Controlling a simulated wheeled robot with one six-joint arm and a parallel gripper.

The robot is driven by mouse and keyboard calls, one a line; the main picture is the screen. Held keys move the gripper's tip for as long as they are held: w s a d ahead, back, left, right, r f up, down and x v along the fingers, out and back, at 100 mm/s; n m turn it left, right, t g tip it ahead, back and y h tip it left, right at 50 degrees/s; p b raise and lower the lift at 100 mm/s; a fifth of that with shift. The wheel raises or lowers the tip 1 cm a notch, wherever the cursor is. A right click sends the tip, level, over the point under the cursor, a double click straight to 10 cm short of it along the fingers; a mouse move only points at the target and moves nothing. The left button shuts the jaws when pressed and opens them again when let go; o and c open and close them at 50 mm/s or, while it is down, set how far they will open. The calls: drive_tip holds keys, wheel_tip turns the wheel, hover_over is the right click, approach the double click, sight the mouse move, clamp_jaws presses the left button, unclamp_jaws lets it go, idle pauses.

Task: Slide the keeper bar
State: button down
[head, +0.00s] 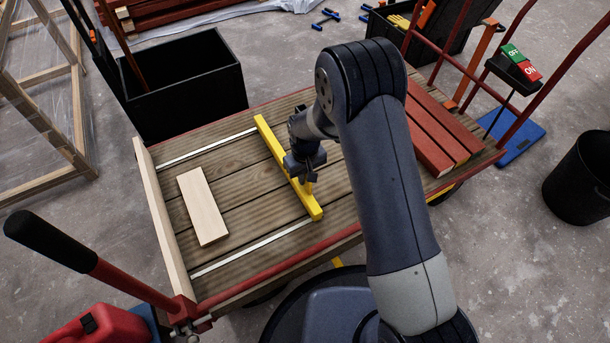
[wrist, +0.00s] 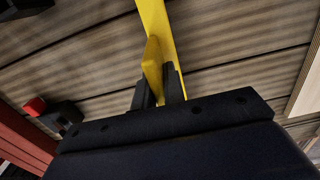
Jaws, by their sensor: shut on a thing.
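The yellow keeper bar (head: 283,158) lies across the wooden cart deck (head: 235,240), between two pale rails that run along the deck. My gripper (head: 305,180) is over the bar, right of its middle line in the head view. In the wrist view the yellow bar (wrist: 157,25) runs up the picture, and the two dark fingers of my gripper (wrist: 160,95) are shut on an upright yellow part of it. A bare pale wood block (head: 203,206) lies flat on the deck left of the bar, apart from it. My arm hides some of the deck.
A pale wooden stop (head: 162,222) edges the deck's left end. Red painted battens (head: 435,130) lie at its right end. A black bin (head: 185,85) stands behind the cart. The deck between bar and block is clear.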

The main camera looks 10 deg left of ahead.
idle(0.4)
drive_tip(key=s+a, duration=0.6)
drive_tip(key=a, duration=0.2)
drive_tip(key=s+a+p, duration=0.1)
drive_tip(key=s+a, duration=0.5)
drive_tip(key=a, duration=0.1)
drive_tip(key=s+a, duration=0.6)
drive_tip(key=a, duration=0.2)
drive_tip(key=shift+a, duration=0.35)
drive_tip(key=c, duration=1.5)
unclamp_jaws()
wheel_tip(320, 180, up, 11)
drive_tip(key=p, duration=0.4)
drive_tip(key=shift+f, duration=0.1)
